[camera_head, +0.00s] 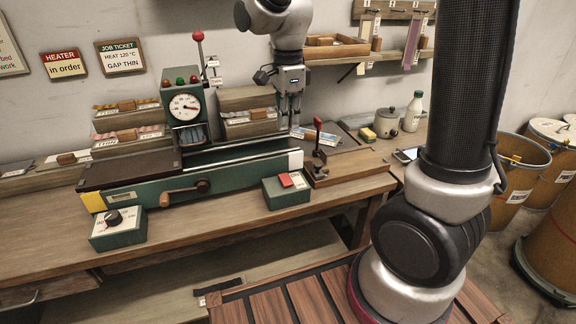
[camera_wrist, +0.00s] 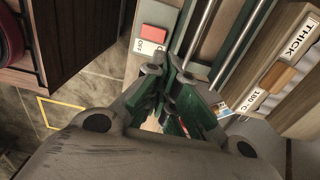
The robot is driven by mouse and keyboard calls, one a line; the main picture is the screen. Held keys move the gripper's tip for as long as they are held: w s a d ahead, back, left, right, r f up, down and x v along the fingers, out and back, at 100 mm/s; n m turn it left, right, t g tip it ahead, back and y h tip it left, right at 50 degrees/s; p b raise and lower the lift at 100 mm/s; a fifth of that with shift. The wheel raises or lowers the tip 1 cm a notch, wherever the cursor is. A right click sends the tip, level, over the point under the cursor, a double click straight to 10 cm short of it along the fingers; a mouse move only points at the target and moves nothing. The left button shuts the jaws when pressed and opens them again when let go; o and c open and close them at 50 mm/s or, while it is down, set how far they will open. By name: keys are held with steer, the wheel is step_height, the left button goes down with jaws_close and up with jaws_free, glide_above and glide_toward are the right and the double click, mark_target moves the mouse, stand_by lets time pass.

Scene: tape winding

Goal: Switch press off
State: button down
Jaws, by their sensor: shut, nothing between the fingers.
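The switch box (camera_head: 287,194) is a green box with a red rocker (camera_head: 287,180) and a small white label on top. It stands at the bench front, right of the green press (camera_head: 186,105) with its round gauge (camera_head: 184,107). In the wrist view my gripper's fingers (camera_wrist: 184,100) are together and empty.
A red-knobbed lever (camera_head: 318,124) stands right of my gripper. A dial box (camera_head: 117,228) is at the front left. Labelled wooden holders (camera_head: 247,122) stand behind. A crank handle (camera_head: 183,192) sticks out in front. The bench between dial box and switch box is mostly clear.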

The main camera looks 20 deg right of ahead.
mark_target(288, 167)
step_height(288, 167, down, 14)
stand_by(0.6)
steer(key=shift+w+f+g, duration=0.15)
steer(key=shift+f+g, duration=0.2)
steer(key=shift+g, duration=0.05)
steer(key=shift+s+r, duration=0.1)
steer(key=shift+s, duration=0.1)
steer(key=shift+s+r, duration=0.3)
steer(key=shift+s, duration=0.3)
steer(key=shift+r, duration=0.1)
